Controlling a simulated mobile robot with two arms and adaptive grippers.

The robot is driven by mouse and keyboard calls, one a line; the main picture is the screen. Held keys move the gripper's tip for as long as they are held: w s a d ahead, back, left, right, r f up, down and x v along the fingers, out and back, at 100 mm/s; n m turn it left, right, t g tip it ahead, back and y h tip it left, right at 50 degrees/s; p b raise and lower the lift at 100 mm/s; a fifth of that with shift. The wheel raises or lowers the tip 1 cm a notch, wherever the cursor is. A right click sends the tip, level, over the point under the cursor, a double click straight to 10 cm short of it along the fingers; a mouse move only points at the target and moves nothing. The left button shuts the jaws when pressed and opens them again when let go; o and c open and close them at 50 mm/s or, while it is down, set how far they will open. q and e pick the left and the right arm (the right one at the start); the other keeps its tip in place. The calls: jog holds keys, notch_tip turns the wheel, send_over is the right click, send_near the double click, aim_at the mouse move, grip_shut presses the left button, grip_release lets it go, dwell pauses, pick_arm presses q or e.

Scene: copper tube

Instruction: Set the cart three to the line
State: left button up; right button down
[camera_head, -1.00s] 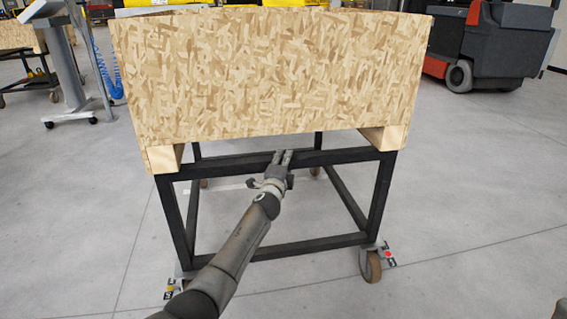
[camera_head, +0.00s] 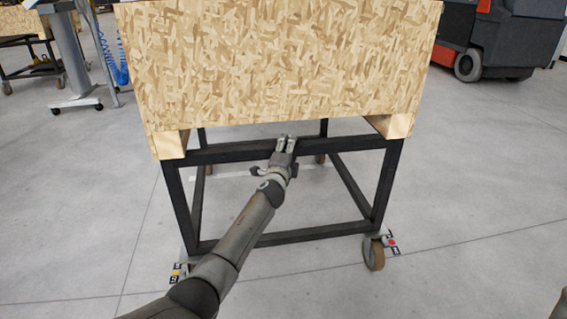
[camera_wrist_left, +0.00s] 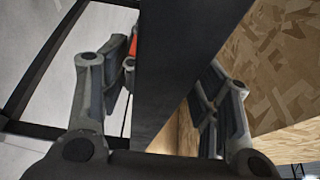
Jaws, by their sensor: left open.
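The cart (camera_head: 278,240) has a black square-tube frame on brown caster wheels and carries a large chipboard crate (camera_head: 280,65). My left gripper (camera_head: 286,141) is at the middle of the cart's upper front bar, just under the crate. In the left wrist view, its fingers stand apart on either side of a black bar (camera_wrist_left: 182,70), with gaps visible. The chipboard (camera_wrist_left: 290,70) fills the right of that view. Which line the task means is not clear.
A red and grey machine (camera_head: 500,40) stands at the back right. A grey wheeled stand (camera_head: 72,60) is at the back left. The floor on both sides is clear.

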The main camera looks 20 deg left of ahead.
pick_arm(q)
jog(key=v, duration=1.1)
dwell(0.3)
